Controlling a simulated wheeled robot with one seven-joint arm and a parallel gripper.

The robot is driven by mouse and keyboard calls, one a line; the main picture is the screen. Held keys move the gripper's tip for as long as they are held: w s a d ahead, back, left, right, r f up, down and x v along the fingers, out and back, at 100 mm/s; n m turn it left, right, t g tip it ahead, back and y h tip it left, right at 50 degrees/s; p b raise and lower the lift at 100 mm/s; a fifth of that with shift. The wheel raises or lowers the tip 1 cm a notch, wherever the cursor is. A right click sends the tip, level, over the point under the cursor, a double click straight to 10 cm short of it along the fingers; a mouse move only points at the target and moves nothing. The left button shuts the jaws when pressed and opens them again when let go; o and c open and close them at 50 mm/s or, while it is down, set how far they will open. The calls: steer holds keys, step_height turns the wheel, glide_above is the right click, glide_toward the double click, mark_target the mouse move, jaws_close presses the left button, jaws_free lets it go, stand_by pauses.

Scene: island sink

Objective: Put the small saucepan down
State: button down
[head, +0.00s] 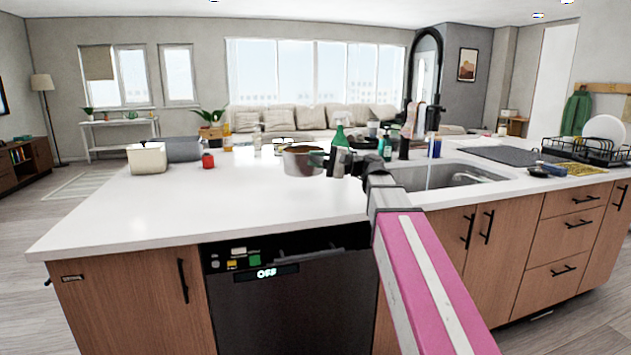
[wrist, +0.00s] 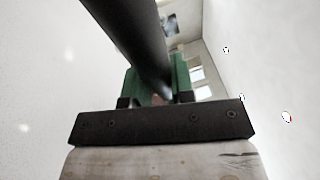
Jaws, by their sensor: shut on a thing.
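The small saucepan (head: 303,161) is a steel pan with a brownish inside, over the back middle of the white island counter. My gripper (head: 330,162) is at its right side, shut on its handle. In the wrist view the dark round handle (wrist: 135,35) runs between the green finger pads of my gripper (wrist: 157,83). The pan looks upright. I cannot tell whether its base touches the counter. The pan's bowl is not clear in the wrist view.
The sink (head: 440,178) with a tall black faucet (head: 411,75) is to the right. Several bottles, including a green spray bottle (head: 340,135), stand behind the pan. A red jar (head: 208,160) and a cream container (head: 147,158) are to the left. The front-left counter (head: 190,205) is clear.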

mark_target(310, 176)
steer(key=shift+w+d+f, duration=0.2)
steer(key=shift+w+f, duration=1.6)
steer(key=shift+f, duration=0.25)
steer(key=shift+w+d+f, duration=0.15)
steer(key=shift+w+f, duration=1.65)
steer(key=shift+f, duration=0.35)
steer(key=c, duration=1)
jaws_free()
steer(key=d, duration=0.5)
steer(key=d+f, duration=0.1)
steer(key=d, duration=0.1)
steer(key=shift+s+d, duration=0.25)
steer(key=shift+s, duration=0.05)
